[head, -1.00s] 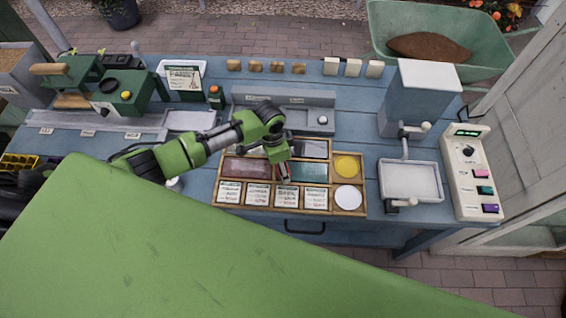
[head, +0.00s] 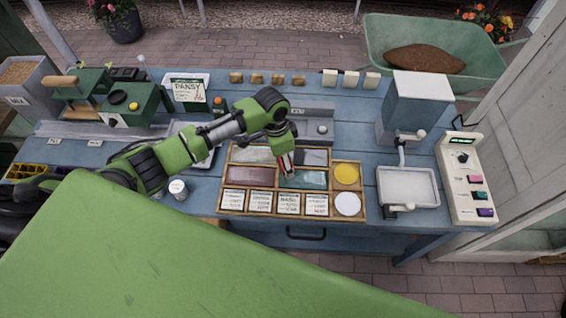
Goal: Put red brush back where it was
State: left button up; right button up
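My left gripper (head: 286,165) points down over the wooden sorting tray (head: 333,190), above the upper edge of its teal compartment (head: 305,180). A small red piece (head: 284,167) shows between its fingertips. It looks like the red brush held there, but most of it is hidden by the fingers and it is very small. I cannot tell whether its lower end touches the tray. My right gripper is not in view.
The tray also has a maroon compartment (head: 250,176), a yellow disc (head: 346,174), a white disc (head: 347,204) and labelled cards. A white jar (head: 178,189) stands left of it. A grey hopper (head: 416,105) and control panel (head: 466,180) are at right.

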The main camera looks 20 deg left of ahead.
pick_arm(q)
jog(key=shift+w+a, duration=0.1)
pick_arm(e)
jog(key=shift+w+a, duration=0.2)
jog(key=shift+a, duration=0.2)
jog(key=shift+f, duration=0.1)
